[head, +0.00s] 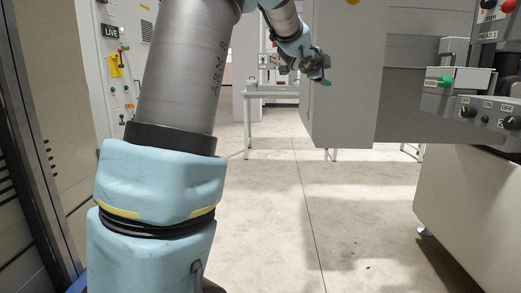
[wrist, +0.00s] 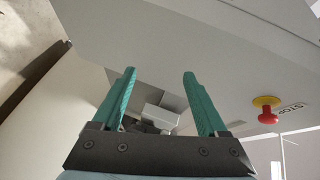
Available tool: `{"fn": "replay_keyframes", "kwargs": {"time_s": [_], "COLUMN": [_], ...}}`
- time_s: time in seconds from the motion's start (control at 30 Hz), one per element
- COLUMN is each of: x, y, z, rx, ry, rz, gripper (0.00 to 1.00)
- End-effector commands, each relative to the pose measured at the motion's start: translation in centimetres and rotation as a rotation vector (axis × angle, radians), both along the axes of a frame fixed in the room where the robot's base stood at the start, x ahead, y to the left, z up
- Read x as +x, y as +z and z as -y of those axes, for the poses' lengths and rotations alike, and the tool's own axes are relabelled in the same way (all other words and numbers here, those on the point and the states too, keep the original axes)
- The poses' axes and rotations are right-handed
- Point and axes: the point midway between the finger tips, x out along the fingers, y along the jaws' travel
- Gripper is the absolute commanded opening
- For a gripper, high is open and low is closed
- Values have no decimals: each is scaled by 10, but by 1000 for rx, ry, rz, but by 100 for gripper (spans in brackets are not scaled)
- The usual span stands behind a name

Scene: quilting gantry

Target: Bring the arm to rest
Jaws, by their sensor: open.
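My gripper (wrist: 160,92) is open, with its two teal fingers apart and nothing between them in the wrist view. In the head view my gripper (head: 322,72) is at the far end of my raised arm, in the upper middle, in front of or beside a large grey cabinet (head: 345,95). The distance between them is hard to judge. My arm's blue and grey links fill the left part of the head view and hide what is behind them.
A red and yellow emergency stop (wrist: 267,110) is right of the fingers. A control panel (head: 480,110) with knobs stands at right, a switch cabinet (head: 122,60) at left. A white table (head: 270,96) stands further back. The floor (head: 300,220) between is clear.

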Motion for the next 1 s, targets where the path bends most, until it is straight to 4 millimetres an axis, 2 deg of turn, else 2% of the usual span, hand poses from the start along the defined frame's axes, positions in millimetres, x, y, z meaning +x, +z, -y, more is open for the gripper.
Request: {"fn": "replay_keyframes", "kwargs": {"time_s": [0.03,0.1,0.17,0.27,0.3,0.37,0.5,0.7,0.9,0.93,1.0], "x": [-2,-9,-21,-49,-64,-88,-155,-245,-323,-335,-328], "y": [-25,-62,-92,-142,-162,-190,-247,-298,-328,-331,-305], "z": [-29,-64,-93,-139,-155,-179,-223,-256,-271,-272,-270], "rx": [-39,-99,-151,-234,-267,-315,-421,-530,-608,-620,-617], "ry": [81,199,300,472,543,649,896,1183,1419,1454,1436], "rz": [-98,-237,-352,-538,-611,-716,-945,-1185,-1360,-1385,-1373], "gripper": [76,76,76,76,76,76,76,76,76,76,76]}}
